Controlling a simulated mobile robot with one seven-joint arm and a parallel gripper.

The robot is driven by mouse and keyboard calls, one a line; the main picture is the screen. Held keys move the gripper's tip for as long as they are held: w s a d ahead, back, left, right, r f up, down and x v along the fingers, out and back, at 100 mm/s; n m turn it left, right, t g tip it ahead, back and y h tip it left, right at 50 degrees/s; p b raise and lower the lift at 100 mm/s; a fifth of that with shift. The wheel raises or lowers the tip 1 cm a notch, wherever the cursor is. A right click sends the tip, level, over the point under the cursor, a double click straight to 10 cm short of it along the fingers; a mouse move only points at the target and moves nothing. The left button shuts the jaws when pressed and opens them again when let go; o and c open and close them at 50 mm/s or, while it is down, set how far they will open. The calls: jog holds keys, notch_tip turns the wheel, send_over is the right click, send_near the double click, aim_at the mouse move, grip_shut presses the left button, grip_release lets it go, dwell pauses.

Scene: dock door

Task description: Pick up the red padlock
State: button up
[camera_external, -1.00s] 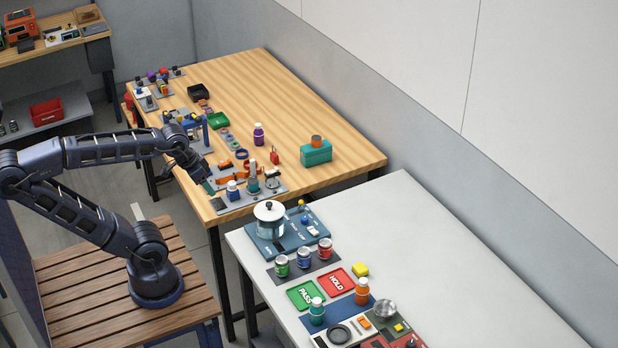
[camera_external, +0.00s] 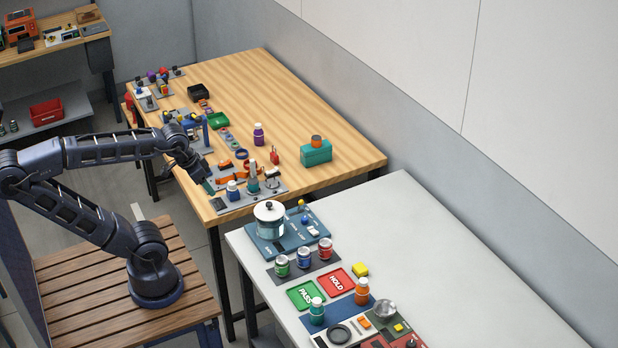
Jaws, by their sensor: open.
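The red padlock (camera_external: 275,155) stands on the wooden table, between the purple bottle and the teal box. It is small in this view. My gripper (camera_external: 206,188) hangs at the table's near left edge, beside the grey board with bottles. It is to the left of the padlock and well apart from it. Its jaws are open and I see nothing held in them, though the fingertips are small and dark here.
A grey board (camera_external: 262,197) with bottles and orange parts lies between my gripper and the padlock. The table's right back area is clear.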

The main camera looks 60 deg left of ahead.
jog(key=c, duration=0.3)
